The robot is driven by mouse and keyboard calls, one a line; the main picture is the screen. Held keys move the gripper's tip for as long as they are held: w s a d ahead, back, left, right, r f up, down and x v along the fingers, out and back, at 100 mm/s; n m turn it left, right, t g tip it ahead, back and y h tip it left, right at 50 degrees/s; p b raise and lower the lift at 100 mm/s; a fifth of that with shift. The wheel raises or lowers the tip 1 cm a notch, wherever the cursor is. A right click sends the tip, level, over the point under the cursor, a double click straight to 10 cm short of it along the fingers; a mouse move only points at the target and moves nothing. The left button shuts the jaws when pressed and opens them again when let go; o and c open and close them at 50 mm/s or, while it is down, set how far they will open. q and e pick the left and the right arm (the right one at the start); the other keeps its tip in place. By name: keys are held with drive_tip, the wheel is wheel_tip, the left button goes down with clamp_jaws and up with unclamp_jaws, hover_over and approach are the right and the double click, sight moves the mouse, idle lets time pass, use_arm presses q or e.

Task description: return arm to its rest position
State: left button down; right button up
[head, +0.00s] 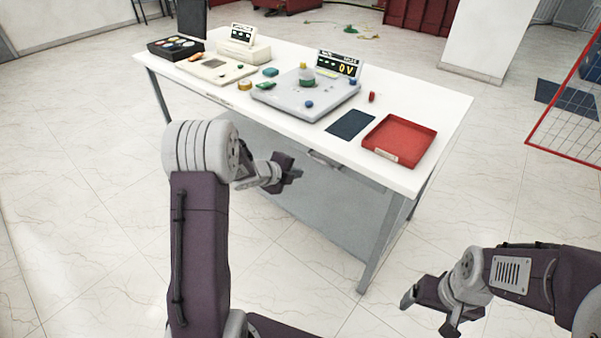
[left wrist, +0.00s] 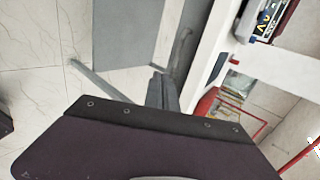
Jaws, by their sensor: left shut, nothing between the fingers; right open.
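My left gripper (head: 292,174) is in front of the white table's near long side, below the level of its top, and is shut with nothing in it. Its closed fingers (left wrist: 163,92) also show in the left wrist view, pointing toward the floor and table leg. My left arm is bent, with its large grey joint to the left of the gripper. My right gripper (head: 430,310) is low at the bottom right, open and empty, over the floor and away from the table.
The white table (head: 440,128) holds a grey test unit (head: 325,103) with a "0 V" display, a dark mat (head: 350,124), a red tray (head: 400,142), a beige device (head: 222,70) and a black case (head: 175,48). A red-framed mesh (head: 570,120) stands at the right.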

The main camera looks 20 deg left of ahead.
use_arm(q)
drive_tip(key=shift+f, duration=0.1)
drive_tip(key=s+d+r+n+y+p, duration=0.1)
drive_tip(key=s+d+r+n+p, duration=0.2)
drive_tip(key=r, duration=0.4)
drive_tip(key=s+d+r+n+p, duration=0.1)
drive_tip(key=d+r+p, duration=0.25)
drive_tip(key=r, duration=0.35)
drive_tip(key=s+f+n+g+y, duration=0.1)
drive_tip(key=s+f+n+g, duration=0.3)
drive_tip(key=s+n, duration=0.5)
drive_tip(key=s+f+n+g+y, duration=0.1)
drive_tip(key=s+f+n+g, duration=0.3)
drive_tip(key=s+n, duration=0.5)
drive_tip(key=s+a+f, duration=0.1)
drive_tip(key=s, duration=0.6)
drive_tip(key=shift+g, duration=0.4)
